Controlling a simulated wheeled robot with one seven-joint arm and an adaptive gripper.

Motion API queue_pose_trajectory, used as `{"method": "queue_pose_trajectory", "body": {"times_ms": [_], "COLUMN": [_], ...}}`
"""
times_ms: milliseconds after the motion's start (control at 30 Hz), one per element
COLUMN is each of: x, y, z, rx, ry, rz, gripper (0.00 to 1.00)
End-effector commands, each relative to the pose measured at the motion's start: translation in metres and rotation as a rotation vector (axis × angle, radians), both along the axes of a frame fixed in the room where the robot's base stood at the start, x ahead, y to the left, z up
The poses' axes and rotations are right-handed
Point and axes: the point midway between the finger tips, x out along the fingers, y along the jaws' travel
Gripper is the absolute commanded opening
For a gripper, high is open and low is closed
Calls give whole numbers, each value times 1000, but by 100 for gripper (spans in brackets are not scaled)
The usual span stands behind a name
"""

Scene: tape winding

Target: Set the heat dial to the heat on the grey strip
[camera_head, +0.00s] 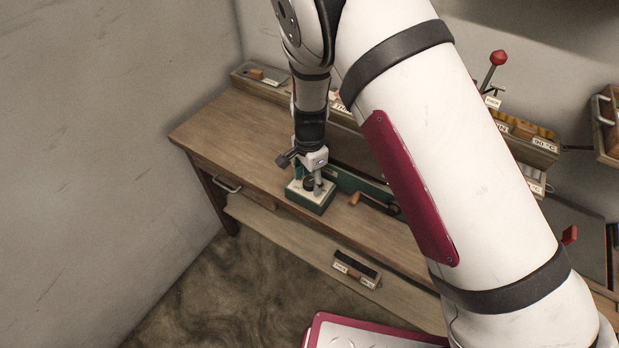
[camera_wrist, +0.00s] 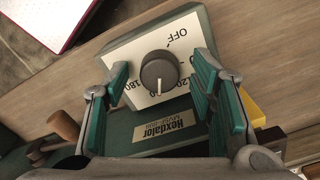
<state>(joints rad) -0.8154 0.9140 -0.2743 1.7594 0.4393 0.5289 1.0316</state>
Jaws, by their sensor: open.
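The heat dial (camera_wrist: 158,72) is a round dark grey knob on the pale sloped face of a green box (camera_wrist: 195,30). Its white pointer mark faces down in the wrist view, between the 120 on the right and the 180 on the left; some numbers are partly hidden. OFF is at the upper right. My gripper (camera_wrist: 162,66) is open, with one green-padded finger on each side of the dial and visible gaps to it. In the head view my gripper (camera_head: 314,178) is over the box (camera_head: 311,200), largely covering the dial. I cannot make out a grey strip with its heat.
The box stands near the front edge of the wooden bench (camera_head: 225,130). A wooden handle (camera_head: 354,198) lies to its right. A dark labelled block (camera_head: 356,268) is on the lower shelf. A 90 °C label (camera_head: 545,144) is on a holder at right. The bench's left end is clear.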

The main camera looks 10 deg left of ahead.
Motion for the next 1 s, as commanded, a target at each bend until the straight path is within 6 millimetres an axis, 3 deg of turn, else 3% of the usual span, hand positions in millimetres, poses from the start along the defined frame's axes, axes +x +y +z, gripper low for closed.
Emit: {"method": "queue_pose_trajectory", "body": {"times_ms": [167, 600, 800, 1000], "x": [0, 0, 0, 0], "y": [1, 1, 0, 0], "z": [19, 101, 117, 119], "rx": [3, 3, 1, 1], "ry": [-3, -3, -1, -1], "rz": [0, 1, 0, 0], "gripper": [51, 51, 51, 51]}}
